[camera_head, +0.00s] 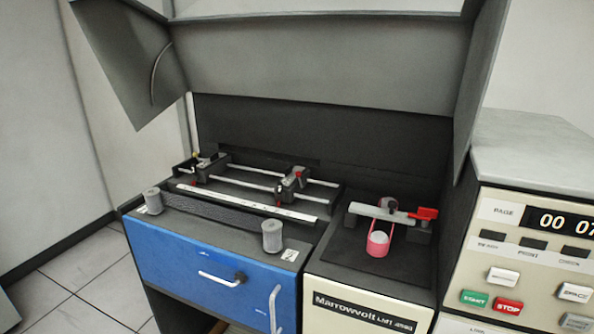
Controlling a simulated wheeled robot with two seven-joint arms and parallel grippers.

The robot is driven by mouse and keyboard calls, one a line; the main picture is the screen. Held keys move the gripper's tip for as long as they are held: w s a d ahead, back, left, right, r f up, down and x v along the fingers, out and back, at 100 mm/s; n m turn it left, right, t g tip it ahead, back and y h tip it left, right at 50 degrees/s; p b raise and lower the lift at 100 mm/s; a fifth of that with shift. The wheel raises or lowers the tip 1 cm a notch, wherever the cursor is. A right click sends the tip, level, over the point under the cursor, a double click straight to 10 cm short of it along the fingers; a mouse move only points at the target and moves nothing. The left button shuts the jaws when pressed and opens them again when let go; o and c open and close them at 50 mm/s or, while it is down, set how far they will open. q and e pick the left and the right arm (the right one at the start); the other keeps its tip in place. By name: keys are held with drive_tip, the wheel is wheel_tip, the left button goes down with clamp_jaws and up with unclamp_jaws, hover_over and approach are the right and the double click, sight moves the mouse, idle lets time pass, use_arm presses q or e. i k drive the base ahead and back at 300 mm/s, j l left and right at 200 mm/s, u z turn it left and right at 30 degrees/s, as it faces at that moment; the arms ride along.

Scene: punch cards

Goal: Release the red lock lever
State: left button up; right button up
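A red lever (425,213) sits at the right end of a light grey bar (382,212) on the right part of the machine's dark deck. The bar rests across dark supports. A pink ring-shaped band (378,240) hangs at the bar's middle around a pale round thing (378,238). The lever lies about level, in line with the bar. Whether it is locked cannot be told. Neither of my grippers is in view.
A raised grey hood (310,65) stands over the deck. To the left are rails with a carriage (290,184), a white ruled strip (250,203), two grey knobs (272,236) and a blue drawer front (205,270). A button console (540,245) stands at right.

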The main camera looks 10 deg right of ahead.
sight(298, 173)
drive_tip(key=i+j+z, duration=0.1)
drive_tip(key=i+j, duration=0.15)
drive_tip(key=i, duration=0.15)
drive_tip(key=i+j+z, duration=0.15)
drive_tip(key=i+j, duration=0.2)
drive_tip(key=i, duration=0.05)
